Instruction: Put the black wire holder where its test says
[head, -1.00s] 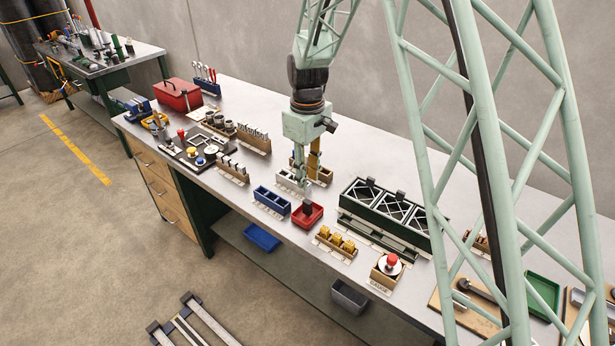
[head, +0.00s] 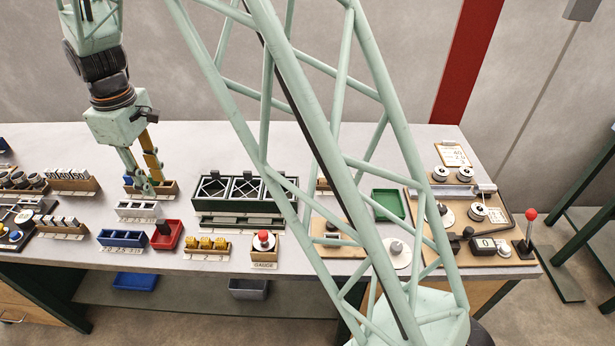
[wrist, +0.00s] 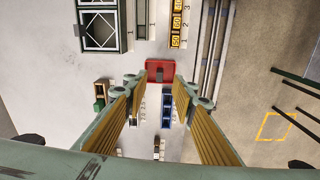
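A small black block (head: 163,227), which looks like the black wire holder, stands in a red tray (head: 178,244) at the front of the bench. The red tray also shows in the wrist view (wrist: 152,64), with a dark grey patch inside it. My gripper (head: 150,188) hangs above the bench, behind the red tray in the head view. Its yellow-padded fingers are wide apart in the wrist view (wrist: 153,98), with nothing held between them. A box with a red button, labelled GAUGE (head: 264,257), stands to the right.
A blue divided tray (head: 122,239) and a white one (head: 138,210) stand left of the red tray. Yellow pieces (head: 206,243) in a holder lie right of it. A dark green rack (head: 240,205) stands behind, and a green tray (head: 388,204) lies further right.

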